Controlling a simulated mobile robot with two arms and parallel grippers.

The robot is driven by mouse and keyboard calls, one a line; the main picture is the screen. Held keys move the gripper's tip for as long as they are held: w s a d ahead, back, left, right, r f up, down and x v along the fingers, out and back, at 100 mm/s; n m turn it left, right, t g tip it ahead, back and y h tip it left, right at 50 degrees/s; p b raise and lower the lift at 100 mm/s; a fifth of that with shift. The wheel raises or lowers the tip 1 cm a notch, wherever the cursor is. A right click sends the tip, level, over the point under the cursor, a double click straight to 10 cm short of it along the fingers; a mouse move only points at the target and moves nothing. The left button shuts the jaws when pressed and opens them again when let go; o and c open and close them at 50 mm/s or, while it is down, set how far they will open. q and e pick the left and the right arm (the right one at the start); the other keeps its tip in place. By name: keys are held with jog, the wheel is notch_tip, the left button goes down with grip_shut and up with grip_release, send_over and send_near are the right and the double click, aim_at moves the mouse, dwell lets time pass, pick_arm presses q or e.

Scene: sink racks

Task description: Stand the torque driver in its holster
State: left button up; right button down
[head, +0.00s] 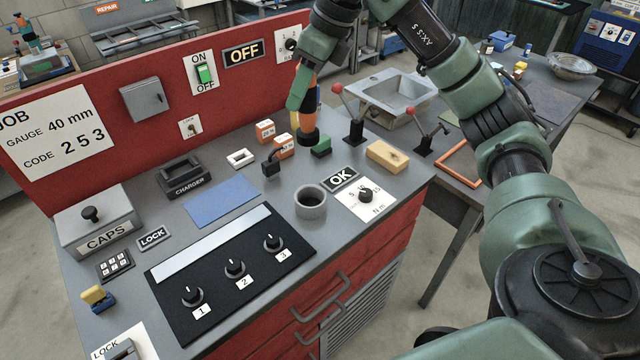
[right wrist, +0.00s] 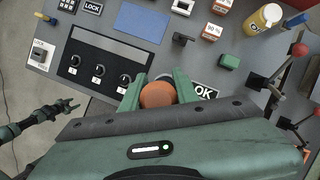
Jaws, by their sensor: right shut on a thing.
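My right gripper (head: 303,106) is shut on the torque driver (head: 307,120), which has an orange body and a black lower end. It is held roughly upright above the rear of the bench. In the right wrist view the driver's round orange end (right wrist: 157,95) sits between the green fingers. The holster appears to be the grey round open cup (head: 310,201) near the bench's front edge, apart from the driver in the head view. Part of a grey ring shows behind the driver in the right wrist view. My left gripper (right wrist: 67,105) is small at the left there; its jaws are unclear.
A black panel with knobs (head: 232,275) lies left of the cup. An OK sign (head: 342,180), a dial plate (head: 366,200) and a tan block (head: 387,156) lie right. Behind are battery blocks, a green block (head: 321,147) and red-knobbed levers (head: 355,125). A blue mat (head: 222,201) is clear.

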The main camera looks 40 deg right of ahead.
aim_at(299, 130)
jog(key=f, duration=0.4)
jog(key=f+p, duration=0.1)
jog(key=f, duration=0.1)
jog(key=shift+s+a, duration=0.1)
jog(key=shift+s, duration=0.25)
pick_arm(q)
jog(key=r+p, duration=0.2)
jog(key=s+r+p, duration=0.1)
jog(key=r, duration=0.1)
jog(key=shift+a, duration=0.3)
pick_arm(e)
notch_tip(299, 130, down, 13)
jog(key=shift+w+f, duration=0.15)
jog(key=shift+w, duration=0.05)
pick_arm(q)
jog(key=shift+s+f, duration=0.1)
pick_arm(e)
jog(key=shift+f, duration=0.1)
jog(key=c, duration=1.5)
grip_release()
jog(key=shift+f, duration=0.1)
jog(key=o, duration=0.4)
pick_arm(q)
jog(key=shift+a, duration=0.1)
pick_arm(e)
jog(key=shift+o, duration=0.2)
jog(key=shift+s, duration=0.1)
